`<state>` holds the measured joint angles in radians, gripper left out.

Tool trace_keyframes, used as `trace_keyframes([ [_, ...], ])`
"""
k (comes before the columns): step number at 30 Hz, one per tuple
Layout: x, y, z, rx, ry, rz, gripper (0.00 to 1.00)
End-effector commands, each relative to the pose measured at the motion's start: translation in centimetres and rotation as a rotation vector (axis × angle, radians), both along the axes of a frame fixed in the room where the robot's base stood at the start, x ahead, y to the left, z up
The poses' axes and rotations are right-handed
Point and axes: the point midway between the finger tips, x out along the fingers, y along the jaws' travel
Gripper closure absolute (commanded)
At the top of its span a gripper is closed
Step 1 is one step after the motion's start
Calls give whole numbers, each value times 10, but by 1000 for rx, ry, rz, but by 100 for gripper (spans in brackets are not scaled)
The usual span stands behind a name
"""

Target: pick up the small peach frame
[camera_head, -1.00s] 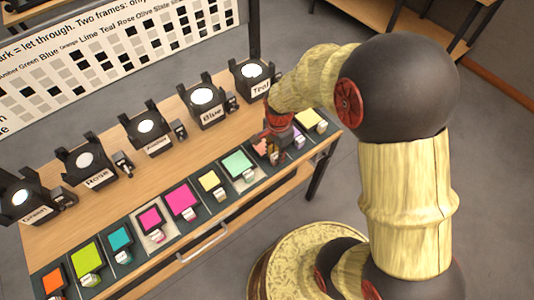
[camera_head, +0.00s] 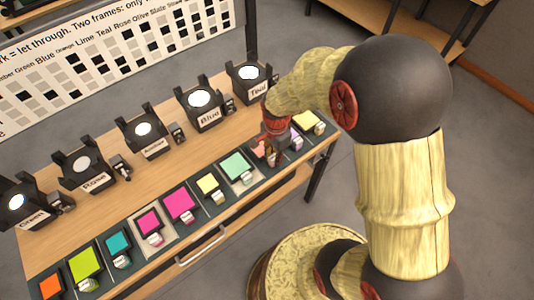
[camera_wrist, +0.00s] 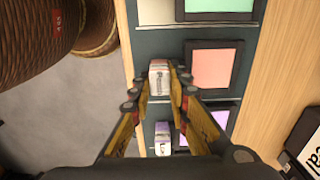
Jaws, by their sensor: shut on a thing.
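The small peach frame (camera_wrist: 212,69) is a peach square in a dark border with a pale labelled tab (camera_wrist: 158,80) on its left in the wrist view. It lies in its slot on the dark rack. My gripper (camera_wrist: 160,72) is shut on the tab, one finger on each side. In the head view my gripper (camera_head: 274,150) is over the rack near the right end and hides much of the peach frame (camera_head: 258,151).
A mint frame (camera_head: 236,166) and a purple frame (camera_wrist: 205,128) lie on either side. Several other coloured frames fill the rack leftward. Lamps, including Blue (camera_head: 205,103) and Teal (camera_head: 249,75), stand behind on the wooden table (camera_head: 158,178). A chart board (camera_head: 120,45) stands farther back.

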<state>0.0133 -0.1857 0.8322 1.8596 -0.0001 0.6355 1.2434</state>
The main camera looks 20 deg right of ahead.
Motion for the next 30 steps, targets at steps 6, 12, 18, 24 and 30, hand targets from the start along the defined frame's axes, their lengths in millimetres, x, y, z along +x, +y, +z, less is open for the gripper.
trace_keyframes([
  [6,1,0,5,0,-1,0,100],
  [12,1,0,28,0,-3,0,100],
  [18,-24,9,67,0,-4,2,100],
  [24,-65,24,104,0,-2,4,100],
  [30,-104,38,120,1,-2,3,100],
])
